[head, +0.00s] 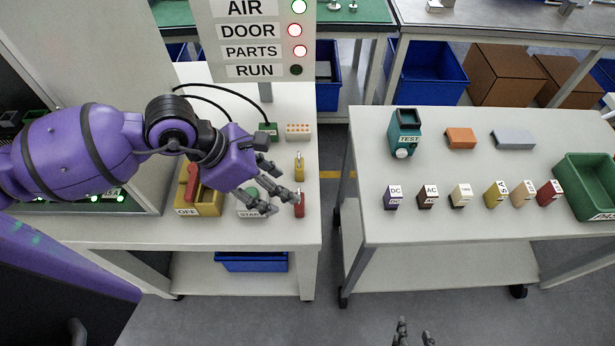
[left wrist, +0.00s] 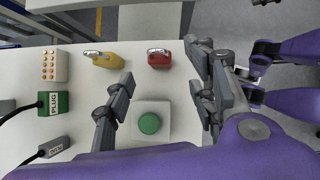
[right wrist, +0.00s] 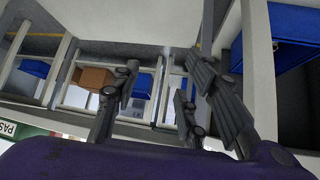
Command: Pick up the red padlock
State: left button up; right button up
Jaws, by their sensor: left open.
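The red padlock (head: 299,205) lies on the left table near its right front edge. It also shows in the left wrist view (left wrist: 159,60), with its metal shackle toward the top, ahead of and between the open fingers. My left gripper (head: 285,203) is open and hovers over the table just left of the padlock; in the left wrist view its fingers (left wrist: 163,103) are spread wide with nothing between them. A yellow padlock (head: 299,166) lies behind the red one. My right gripper (head: 412,334) shows at the bottom of the head view, over the floor, open and empty.
A START box with a green button (left wrist: 150,123) stands under the left gripper. A yellow OFF box with a red lever (head: 196,195) is left of it. A gap separates the right table (head: 450,225), holding several connectors.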

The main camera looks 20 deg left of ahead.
pick_arm(q)
jog(key=x, duration=0.7)
jog(key=shift+w+a+p, duration=0.1)
jog(key=shift+w+p, duration=0.15)
jog(key=shift+p, duration=0.05)
jog(key=shift+f, duration=0.25)
pick_arm(e)
jog(key=shift+s+a, duration=0.25)
jog(key=shift+s, duration=0.35)
pick_arm(q)
jog(key=shift+c, duration=0.5)
jog(key=c, duration=1.1)
pick_arm(e)
jog(key=shift+s+d+f, duration=0.1)
jog(key=shift+s+d, duration=0.05)
jog(key=shift+d, duration=0.05)
